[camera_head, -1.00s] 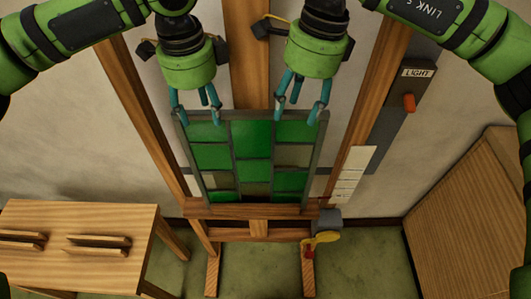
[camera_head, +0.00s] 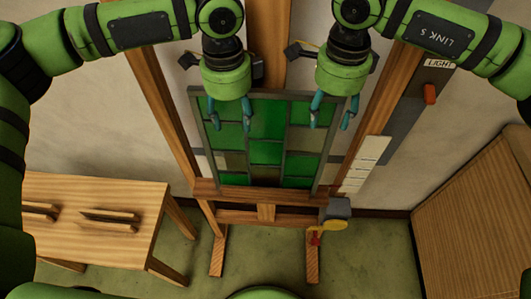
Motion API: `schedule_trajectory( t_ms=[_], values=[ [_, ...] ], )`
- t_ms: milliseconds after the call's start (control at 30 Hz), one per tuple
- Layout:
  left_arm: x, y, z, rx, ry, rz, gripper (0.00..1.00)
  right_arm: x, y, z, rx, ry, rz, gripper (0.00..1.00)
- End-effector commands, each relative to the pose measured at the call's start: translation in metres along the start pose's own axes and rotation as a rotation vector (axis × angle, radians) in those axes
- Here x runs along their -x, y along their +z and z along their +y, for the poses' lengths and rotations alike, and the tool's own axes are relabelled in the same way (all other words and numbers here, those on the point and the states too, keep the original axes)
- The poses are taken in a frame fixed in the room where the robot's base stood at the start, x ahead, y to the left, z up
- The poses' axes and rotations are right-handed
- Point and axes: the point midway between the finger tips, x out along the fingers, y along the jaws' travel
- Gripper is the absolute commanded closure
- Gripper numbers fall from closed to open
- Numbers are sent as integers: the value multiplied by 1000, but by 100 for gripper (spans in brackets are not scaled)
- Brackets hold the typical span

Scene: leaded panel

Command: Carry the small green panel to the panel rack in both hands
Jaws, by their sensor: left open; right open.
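The small green panel (camera_head: 265,152), a grid of green and dull panes in dark lead, stands on the ledge of a wooden easel (camera_head: 262,195), leaning back. My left gripper (camera_head: 229,118) is open at the panel's upper left, its fingers overlapping the upper panes in the head view. My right gripper (camera_head: 331,115) is open at the upper right, its fingers near the right edge. I cannot tell whether any finger touches the panel. A low wooden table (camera_head: 97,195) with paired upright slats, which looks like the panel rack, stands at the left.
A switch box marked LIGHT with a red lever (camera_head: 430,94) is on the right. A wooden board (camera_head: 473,225) stands at the far right. Green floor lies open around the easel's feet.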

Motion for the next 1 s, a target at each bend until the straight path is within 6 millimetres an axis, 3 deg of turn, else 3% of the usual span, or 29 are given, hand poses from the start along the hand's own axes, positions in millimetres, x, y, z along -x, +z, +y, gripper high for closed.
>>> schedule_trajectory(
  t_ms=[200, 467, 567, 600, 1000],
  values=[
    [-14, 0, 0, -1, 0, 1, 47, -15, 0, 0, -1, -1, -1, 47],
    [-15, 0, 0, -1, 0, 1, 47, -16, 0, 0, 0, -1, -1, 47],
    [-15, 0, 0, -1, 0, 1, 83, -15, 0, 0, 0, -1, -1, 83],
    [-15, 0, 0, -1, 0, 1, 99, -15, 0, 0, 0, -1, -1, 99],
    [-12, -1, -1, -1, -4, 3, 100, -12, 1, -1, 1, -5, -4, 100]
  ],
)
